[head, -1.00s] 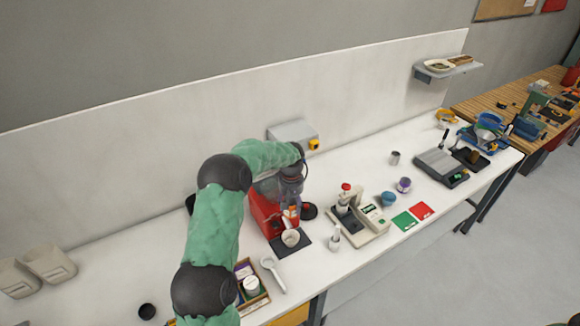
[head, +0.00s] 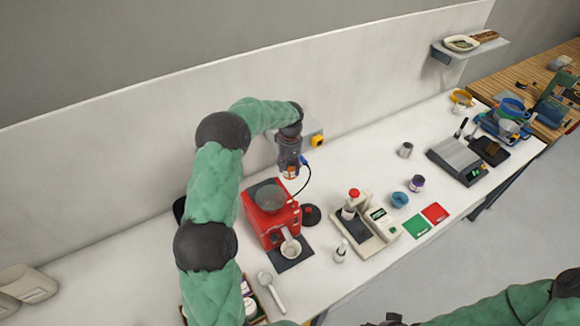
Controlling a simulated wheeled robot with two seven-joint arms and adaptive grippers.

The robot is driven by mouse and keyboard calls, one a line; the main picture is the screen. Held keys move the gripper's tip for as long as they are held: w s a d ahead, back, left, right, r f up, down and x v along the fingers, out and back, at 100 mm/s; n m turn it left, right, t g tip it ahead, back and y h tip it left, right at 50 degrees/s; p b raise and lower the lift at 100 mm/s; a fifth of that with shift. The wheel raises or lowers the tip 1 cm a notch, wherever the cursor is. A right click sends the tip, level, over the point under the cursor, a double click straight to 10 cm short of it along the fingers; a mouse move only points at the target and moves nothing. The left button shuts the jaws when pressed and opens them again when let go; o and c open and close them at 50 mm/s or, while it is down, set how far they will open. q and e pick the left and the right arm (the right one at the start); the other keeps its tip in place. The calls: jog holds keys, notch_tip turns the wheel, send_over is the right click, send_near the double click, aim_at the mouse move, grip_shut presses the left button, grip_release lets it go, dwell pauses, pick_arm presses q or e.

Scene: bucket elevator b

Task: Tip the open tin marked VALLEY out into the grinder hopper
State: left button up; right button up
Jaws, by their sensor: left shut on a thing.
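The red grinder (head: 268,230) stands on the bench with its round grey see-through hopper (head: 268,197) on top. My left gripper (head: 290,170) is shut on a small tin with an orange-brown band (head: 290,174). It holds the tin above the bench, behind and to the right of the hopper, apart from it. The tin's lettering is too small to read, and the fingers hide part of it. I cannot see what is inside it. My right arm enters at the bottom right; only a dark end part (head: 393,319) shows at the bottom edge.
A black lid (head: 311,214) lies right of the grinder, and a cup (head: 290,248) stands at its front. A cream press or scale (head: 365,228), purple-banded tin (head: 417,183), blue bowl (head: 400,199) and metal cup (head: 405,150) stand further right. A spoon (head: 271,290) lies in front.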

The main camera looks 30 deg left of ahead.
aim_at(290, 165)
pick_arm(q)
jog(key=shift+w+a+f, duration=0.25)
jog(key=shift+w+f, duration=0.15)
jog(key=shift+f, duration=0.2)
jog(key=shift+w+a+f, duration=0.25)
jog(key=shift+w+f, duration=0.15)
jog(key=shift+f, duration=0.2)
jog(key=shift+s+d+f, duration=0.15)
jog(key=shift+s+f, duration=0.05)
jog(key=shift+f, duration=0.25)
jog(key=shift+s+d+f, duration=0.1)
jog(key=shift+s+f, duration=0.1)
jog(key=shift+f, duration=0.25)
jog(key=shift+s+d+f, duration=0.15)
jog(key=shift+s+f, duration=0.05)
jog(key=shift+f, duration=0.05)
jog(key=shift+w+f+b, duration=0.2)
jog(key=shift+f+b, duration=0.1)
jog(key=shift+f, duration=0.8)
jog(key=shift+a, duration=0.2)
pick_arm(e)
jog(key=shift+w+a+f, duration=0.25)
jog(key=shift+w+f, duration=0.05)
jog(key=shift+w, duration=0.1)
pick_arm(q)
jog(key=shift+s+f, duration=0.1)
pick_arm(e)
jog(key=shift+w, duration=0.1)
